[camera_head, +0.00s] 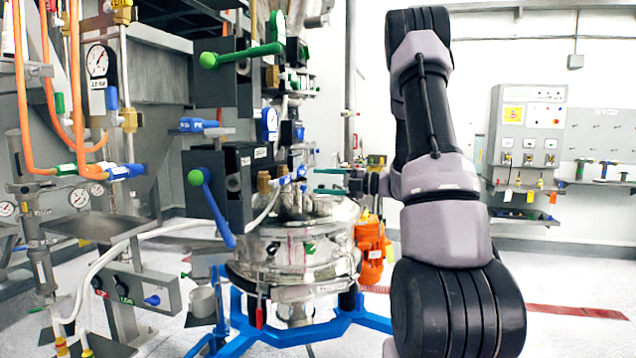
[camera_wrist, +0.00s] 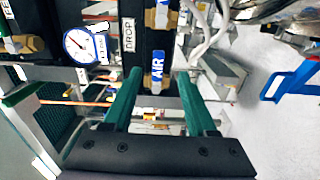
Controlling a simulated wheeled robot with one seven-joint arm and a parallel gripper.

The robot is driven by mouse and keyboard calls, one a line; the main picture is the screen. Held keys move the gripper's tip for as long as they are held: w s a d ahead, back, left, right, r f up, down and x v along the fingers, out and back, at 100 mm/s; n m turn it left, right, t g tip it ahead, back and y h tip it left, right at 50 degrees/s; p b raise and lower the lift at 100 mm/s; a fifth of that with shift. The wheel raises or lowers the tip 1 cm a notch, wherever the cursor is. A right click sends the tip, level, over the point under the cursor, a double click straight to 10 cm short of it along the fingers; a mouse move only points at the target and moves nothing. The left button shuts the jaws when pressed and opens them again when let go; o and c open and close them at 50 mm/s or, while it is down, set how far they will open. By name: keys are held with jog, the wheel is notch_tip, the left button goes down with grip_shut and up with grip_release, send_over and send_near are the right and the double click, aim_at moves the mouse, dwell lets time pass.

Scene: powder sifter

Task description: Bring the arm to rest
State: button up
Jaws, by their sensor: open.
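My arm stands raised at the right of the head view, bent, with its forearm pointing left. My gripper (camera_head: 318,181) is at its left end, beside the black valve blocks and above the shiny steel vessel (camera_head: 300,245). In the wrist view my gripper (camera_wrist: 159,74) shows two green fingers spread apart with nothing between them. A blue AIR label (camera_wrist: 157,73) on a black block shows beyond the gap. How far the fingertips are from that block I cannot tell.
A green-knobbed lever (camera_head: 240,55) and a blue lever (camera_head: 215,208) stick out from the valve blocks. The vessel stands on a blue frame (camera_head: 262,340). An orange motor (camera_head: 371,250) sits behind it. A control panel (camera_head: 530,130) is on the right wall. Floor at right is clear.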

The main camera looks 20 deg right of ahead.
jog(key=s+a+r+n+g+h, duration=0.2)
jog(key=s+a+n+g, duration=0.3)
jog(key=s+n, duration=0.4)
jog(key=s+a+r+n+g+h, duration=0.2)
jog(key=s+a+r+n+g, duration=0.1)
jog(key=s+a+n, duration=0.6)
jog(key=s+d+r+n+t+h, duration=0.1)
jog(key=s+d+n+t+h, duration=0.1)
jog(key=n, duration=0.8)
jog(key=s+d+r+n+t+h, duration=0.2)
jog(key=s+d+n+h, duration=0.2)
jog(key=s+n, duration=0.5)
jog(key=n+h, duration=0.2)
jog(key=shift+d+t+h, duration=0.15)
jog(key=shift+t+h, duration=0.15)
